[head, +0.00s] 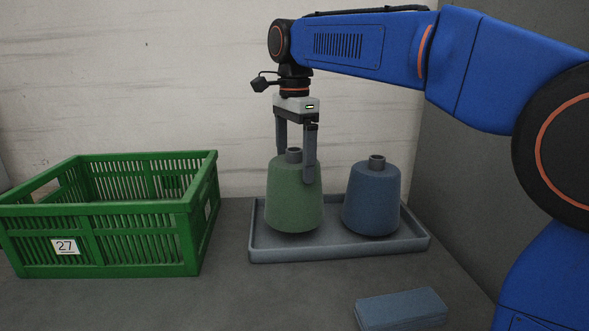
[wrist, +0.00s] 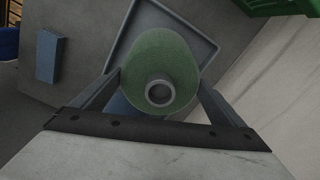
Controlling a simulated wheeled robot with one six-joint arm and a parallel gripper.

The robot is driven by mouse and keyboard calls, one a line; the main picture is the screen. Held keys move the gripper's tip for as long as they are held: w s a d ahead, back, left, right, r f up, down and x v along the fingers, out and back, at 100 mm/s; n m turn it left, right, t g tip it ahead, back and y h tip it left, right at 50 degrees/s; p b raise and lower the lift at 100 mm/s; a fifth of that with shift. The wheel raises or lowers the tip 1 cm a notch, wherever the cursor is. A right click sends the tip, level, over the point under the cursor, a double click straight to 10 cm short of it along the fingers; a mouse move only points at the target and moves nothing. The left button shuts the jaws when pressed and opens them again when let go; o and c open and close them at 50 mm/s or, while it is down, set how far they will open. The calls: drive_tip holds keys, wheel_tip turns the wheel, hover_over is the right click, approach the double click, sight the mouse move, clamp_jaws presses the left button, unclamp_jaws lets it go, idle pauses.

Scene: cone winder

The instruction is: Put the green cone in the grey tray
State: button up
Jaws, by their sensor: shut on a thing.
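The green cone (head: 294,200) stands upright over the left part of the grey tray (head: 340,250), within its rim. Its base is at or just above the tray floor; I cannot tell whether it touches. My gripper (head: 296,168) points down and is shut on the cone's upper sides, one finger on each side. In the wrist view the green cone (wrist: 160,58) sits between the fingers, its grey tube end facing the camera. The tray (wrist: 203,40) shows behind it, partly hidden by the cone.
A blue cone (head: 371,200) stands in the tray's right part, close beside the green one. A green slatted crate (head: 140,236) labelled 27 is on the left. A blue-grey block (head: 401,309) lies in front of the tray. A pale wall stands behind.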

drive_tip(key=shift+f, duration=1.25)
drive_tip(key=o, duration=1.8)
drive_tip(key=shift+c, duration=0.2)
wheel_tip(320, 180, up, 12)
drive_tip(key=shift+r, duration=0.1)
